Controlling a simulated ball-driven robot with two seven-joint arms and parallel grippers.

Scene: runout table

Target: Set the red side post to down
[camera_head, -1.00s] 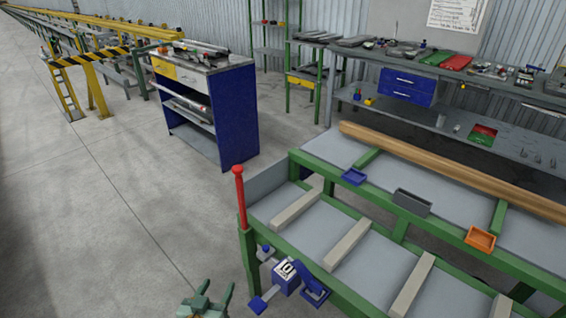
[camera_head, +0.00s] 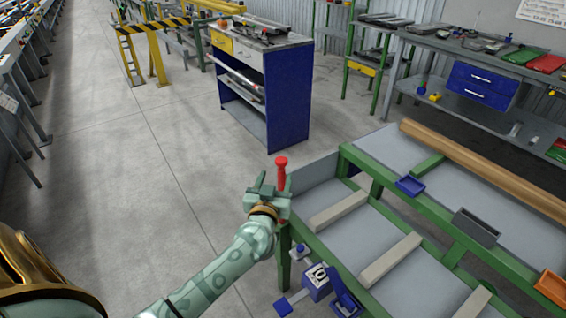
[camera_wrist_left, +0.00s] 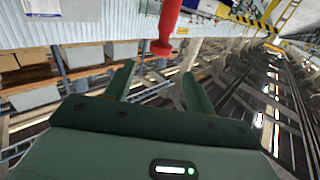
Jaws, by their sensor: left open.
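The red side post (camera_head: 281,172) stands upright at the near left corner of the green-framed runout table (camera_head: 350,265). Its round red top and upper shaft show; its lower part is hidden behind my left gripper. My left gripper (camera_head: 268,187) is at the post, with its fingers raised beside the shaft. In the left wrist view, my left gripper (camera_wrist_left: 160,85) is open with nothing between its fingers, and the red post (camera_wrist_left: 167,28) hangs into the picture just beyond the fingertips. I cannot tell whether it touches. My right gripper is not in view.
A blue box with a number plate (camera_head: 317,283) and a blue lever part sit below the table corner. A blue cabinet (camera_head: 287,100) stands behind.

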